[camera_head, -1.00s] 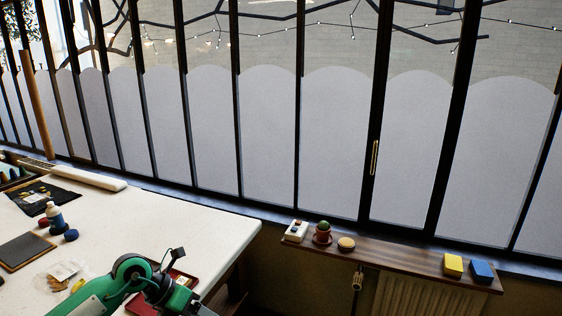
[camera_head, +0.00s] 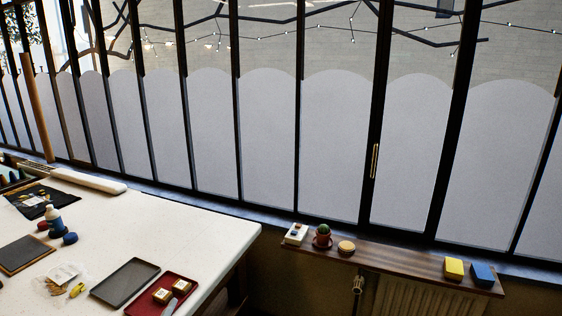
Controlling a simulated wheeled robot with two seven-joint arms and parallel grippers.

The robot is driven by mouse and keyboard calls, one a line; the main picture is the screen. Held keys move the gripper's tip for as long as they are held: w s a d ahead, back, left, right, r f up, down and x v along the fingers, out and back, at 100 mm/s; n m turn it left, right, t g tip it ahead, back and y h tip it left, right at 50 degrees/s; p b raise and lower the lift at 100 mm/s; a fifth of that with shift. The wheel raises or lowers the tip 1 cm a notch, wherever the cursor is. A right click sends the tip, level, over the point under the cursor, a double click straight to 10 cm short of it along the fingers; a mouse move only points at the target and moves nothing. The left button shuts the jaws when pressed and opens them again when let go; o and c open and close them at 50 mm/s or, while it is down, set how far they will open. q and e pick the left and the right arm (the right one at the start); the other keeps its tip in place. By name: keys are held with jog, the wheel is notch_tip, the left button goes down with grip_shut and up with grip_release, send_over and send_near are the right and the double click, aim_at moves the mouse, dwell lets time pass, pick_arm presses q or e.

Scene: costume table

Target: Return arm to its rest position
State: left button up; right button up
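Neither of my arms nor grippers shows in the head view now. The white table (camera_head: 185,224) fills the lower left. An empty dark grey tray (camera_head: 125,282) lies just left of the red tray.
A dark board (camera_head: 22,254), a bottle (camera_head: 53,217), a clear bag (camera_head: 62,274) and a yellow item (camera_head: 77,290) lie on the table. A wooden shelf (camera_head: 400,262) by the window bears a potted cactus (camera_head: 323,236), a yellow block (camera_head: 453,268) and a blue block (camera_head: 482,274).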

pick_arm(q)
jog(key=s+a+f+n+g+y, duration=0.3)
jog(key=s+a+f+n+g, duration=0.15)
jog(key=s+f+g, duration=0.4)
jog(key=s+d+f+n+g+h, duration=0.1)
jog(key=s+f+n+g, duration=0.15)
jog(key=s+f, duration=0.45)
jog(key=s+f+n+g, duration=0.1)
jog(key=s+f+g, duration=0.3)
jog(key=s, duration=0.6)
notch_tip(320, 180, down, 31)
jog(key=g, duration=0.1)
jog(key=s+a+f+g, duration=0.1)
jog(key=s+a+f, duration=0.2)
jog(key=s+f, duration=1.6)
jog(key=shift+s+f+m, duration=0.15)
jog(key=shift+s+m, duration=0.25)
